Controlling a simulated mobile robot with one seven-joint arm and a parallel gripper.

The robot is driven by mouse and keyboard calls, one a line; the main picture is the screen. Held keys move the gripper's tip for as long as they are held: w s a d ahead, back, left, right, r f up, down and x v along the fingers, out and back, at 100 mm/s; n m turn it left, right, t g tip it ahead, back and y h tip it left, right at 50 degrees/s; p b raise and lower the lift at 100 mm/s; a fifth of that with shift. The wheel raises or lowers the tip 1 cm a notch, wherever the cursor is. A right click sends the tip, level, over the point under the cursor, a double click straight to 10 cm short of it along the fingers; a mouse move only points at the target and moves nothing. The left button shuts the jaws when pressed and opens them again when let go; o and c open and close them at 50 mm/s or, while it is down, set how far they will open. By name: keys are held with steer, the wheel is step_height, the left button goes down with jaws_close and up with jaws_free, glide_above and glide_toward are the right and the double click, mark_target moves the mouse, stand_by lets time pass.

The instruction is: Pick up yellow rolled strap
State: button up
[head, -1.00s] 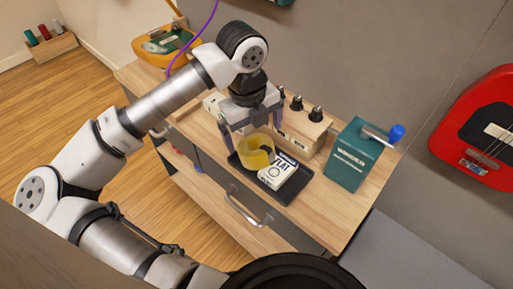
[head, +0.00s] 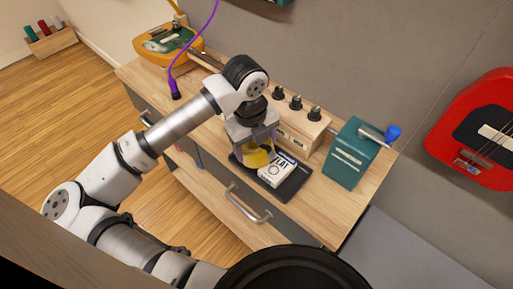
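The yellow rolled strap (head: 257,159) is in the dark tray (head: 293,190) on the wooden cabinet top, beside a white box with black lettering (head: 277,170). My gripper (head: 256,154) points down at the strap, with its fingers low around it. The gripper and its fingers hide the strap's upper and left parts. I cannot tell whether the fingers touch the strap or are closed on it. The strap appears to be still down at tray level.
A wooden block with black knobs (head: 297,132) stands close behind the tray. A green box with a blue-knobbed crank (head: 350,153) is to the right. An orange case (head: 168,45) and a hanging purple cable (head: 175,88) are at the back left. The cabinet's front right top is clear.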

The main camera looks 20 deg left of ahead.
steer(key=c, duration=0.6)
steer(key=shift+o, duration=0.2)
step_height(320, 180, up, 20)
steer(key=b, duration=0.2)
steer(key=shift+b, duration=0.35)
